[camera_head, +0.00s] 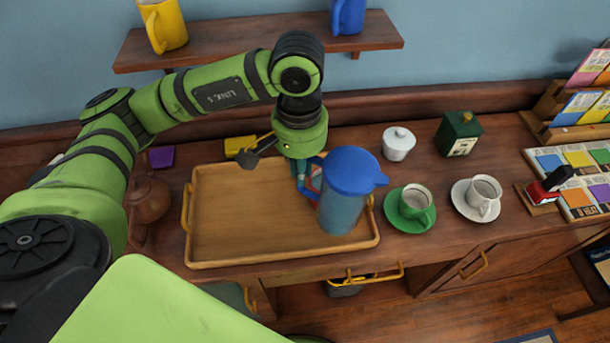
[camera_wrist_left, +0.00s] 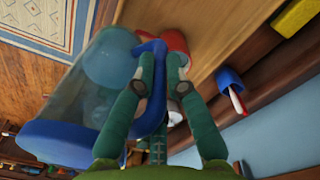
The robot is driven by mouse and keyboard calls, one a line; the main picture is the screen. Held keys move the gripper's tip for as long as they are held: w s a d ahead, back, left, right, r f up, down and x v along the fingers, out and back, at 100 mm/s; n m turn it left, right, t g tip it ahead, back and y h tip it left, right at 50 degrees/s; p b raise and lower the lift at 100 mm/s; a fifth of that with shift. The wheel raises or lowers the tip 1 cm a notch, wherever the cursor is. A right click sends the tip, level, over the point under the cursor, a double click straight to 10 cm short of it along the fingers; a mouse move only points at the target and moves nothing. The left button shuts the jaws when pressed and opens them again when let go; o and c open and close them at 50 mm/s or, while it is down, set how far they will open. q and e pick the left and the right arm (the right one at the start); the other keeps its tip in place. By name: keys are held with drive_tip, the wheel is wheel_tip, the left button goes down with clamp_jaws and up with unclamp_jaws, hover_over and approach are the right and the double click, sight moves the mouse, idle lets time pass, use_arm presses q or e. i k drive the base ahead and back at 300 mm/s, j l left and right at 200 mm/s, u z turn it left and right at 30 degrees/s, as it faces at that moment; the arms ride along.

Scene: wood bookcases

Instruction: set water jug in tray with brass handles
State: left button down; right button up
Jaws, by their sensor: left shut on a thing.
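The water jug (camera_head: 345,212) has a blue lid and a see-through bluish body. It stands roughly upright over the right end of the wooden tray (camera_head: 230,215) with brass handles; I cannot tell whether its base touches the tray. My left gripper (camera_head: 308,183) is shut on the jug's blue handle, on the jug's left side. The left wrist view shows the fingers (camera_wrist_left: 163,85) around the handle and the jug (camera_wrist_left: 85,95) beside them. The tray's left and middle are bare. My right gripper is not in view.
A red object (camera_wrist_left: 177,42) shows behind the fingers. Right of the tray are a green cup on its saucer (camera_head: 411,208), a white cup (camera_head: 483,198) and a white lidded pot (camera_head: 398,143). A brown teapot (camera_head: 148,198) stands left. A shelf (camera_head: 250,38) hangs behind.

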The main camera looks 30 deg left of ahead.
sight(230, 211)
drive_tip(key=i+l+u, duration=0.15)
drive_tip(key=u, duration=1.05)
